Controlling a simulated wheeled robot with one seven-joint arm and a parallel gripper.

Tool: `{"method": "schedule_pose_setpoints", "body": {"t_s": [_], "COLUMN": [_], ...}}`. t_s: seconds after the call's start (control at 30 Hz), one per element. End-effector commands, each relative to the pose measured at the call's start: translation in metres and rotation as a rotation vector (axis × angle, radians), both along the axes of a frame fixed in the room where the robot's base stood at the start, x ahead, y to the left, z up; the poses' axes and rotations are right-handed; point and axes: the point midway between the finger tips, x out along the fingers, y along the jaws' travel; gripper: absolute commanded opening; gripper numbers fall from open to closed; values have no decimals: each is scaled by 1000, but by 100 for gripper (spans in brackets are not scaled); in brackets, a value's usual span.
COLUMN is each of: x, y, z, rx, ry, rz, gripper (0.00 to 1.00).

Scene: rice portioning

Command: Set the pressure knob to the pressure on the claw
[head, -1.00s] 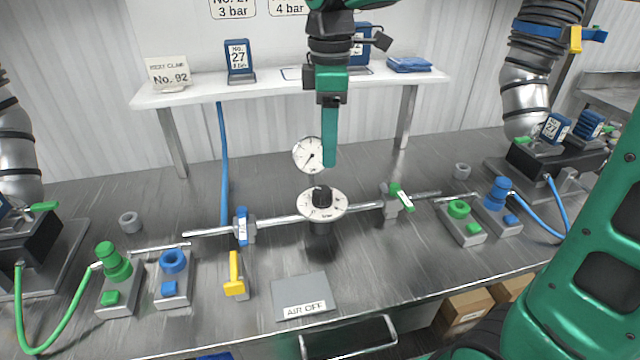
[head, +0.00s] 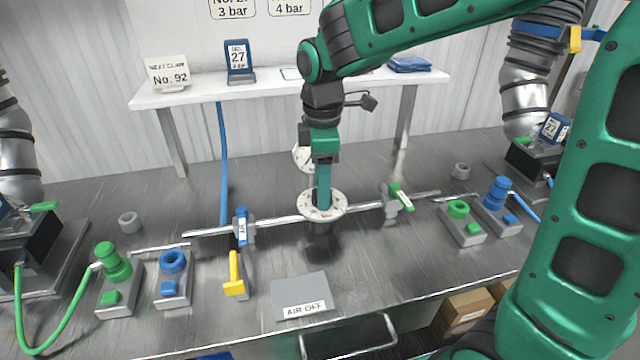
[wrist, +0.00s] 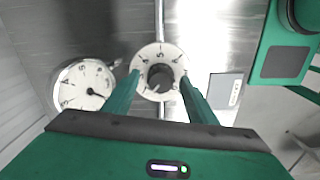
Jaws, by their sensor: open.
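The pressure knob is a black knob (wrist: 160,77) on a white numbered dial (wrist: 148,56), seen in the wrist view. In the head view the dial's rim (head: 338,208) shows on the pipe, and my gripper hides the knob. My gripper (head: 323,207) points down over the dial. In the wrist view its two green fingers (wrist: 160,92) stand open, one on each side of the knob; I cannot tell if they touch it. A round white gauge with a black needle (wrist: 85,88) stands beside the dial; in the head view it is mostly hidden behind my gripper.
A green-handled valve (head: 401,196) and a blue-tagged valve (head: 242,227) sit on the pipe on either side. A yellow lever (head: 235,275) and an AIR OFF plate (head: 302,296) lie in front. A shelf (head: 285,90) holds a "NEXT CLAW No. 92" card (head: 168,74) and a No. 27 tag (head: 238,58).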

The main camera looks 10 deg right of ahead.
Motion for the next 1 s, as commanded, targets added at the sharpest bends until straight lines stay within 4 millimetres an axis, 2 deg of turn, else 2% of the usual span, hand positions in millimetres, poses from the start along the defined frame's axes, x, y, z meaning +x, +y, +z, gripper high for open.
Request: {"method": "schedule_pose_setpoints", "body": {"t_s": [0.2,0.23,0.4,0.73,1.0], "x": [0,0,0,1,2], "y": [0,0,0,0,0], "z": [0,0,0,0,1], "rx": [0,0,0,0,1], "ry": [0,0,-1,-3,-4], "rz": [0,0,0,-30,-179], "gripper": [52,49,10,11,11]}}
